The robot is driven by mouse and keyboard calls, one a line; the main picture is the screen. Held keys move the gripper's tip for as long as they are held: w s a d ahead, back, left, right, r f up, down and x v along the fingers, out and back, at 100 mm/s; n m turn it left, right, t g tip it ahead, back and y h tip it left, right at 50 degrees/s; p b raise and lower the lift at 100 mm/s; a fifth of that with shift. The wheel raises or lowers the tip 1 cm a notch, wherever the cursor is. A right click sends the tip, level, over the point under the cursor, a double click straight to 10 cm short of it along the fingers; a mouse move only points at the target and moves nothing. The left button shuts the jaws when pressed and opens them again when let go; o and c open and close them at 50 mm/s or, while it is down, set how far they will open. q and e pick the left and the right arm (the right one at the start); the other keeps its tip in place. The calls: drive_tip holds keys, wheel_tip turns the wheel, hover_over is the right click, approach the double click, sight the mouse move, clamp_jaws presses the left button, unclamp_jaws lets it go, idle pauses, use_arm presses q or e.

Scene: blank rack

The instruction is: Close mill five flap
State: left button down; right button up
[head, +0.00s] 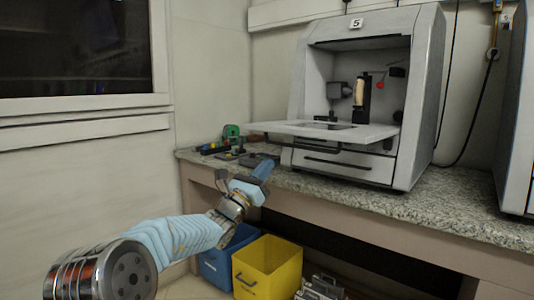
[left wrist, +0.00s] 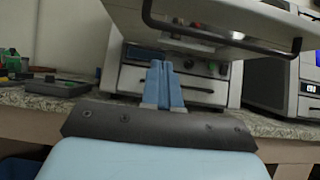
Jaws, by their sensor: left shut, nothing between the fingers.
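Mill five (head: 423,85) is a grey machine with a "5" label on its top, standing on the granite counter. Its flap (head: 320,130) is folded down, sticking out nearly level at the front, so the chamber stands open. A dark handle is on the flap's edge. In the left wrist view the flap (left wrist: 215,28) and its handle hang above and ahead of the fingers. My left gripper (head: 263,170) is shut and empty, in front of the counter edge, left of and below the flap, apart from it. It shows in the left wrist view (left wrist: 163,82). My right gripper is not in view.
The granite counter (head: 450,205) runs along the wall. Tools and a dark tray (head: 230,154) lie left of the mill. A second machine (head: 517,120) stands at the right. A blue bin (head: 215,268) and a yellow bin (head: 270,262) stand below the counter.

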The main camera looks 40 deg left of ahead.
use_arm(q)
drive_tip(key=shift+w+r, duration=0.15)
drive_tip(key=shift+r, duration=0.75)
drive_tip(key=shift+w+r, duration=0.15)
drive_tip(key=shift+r, duration=0.7)
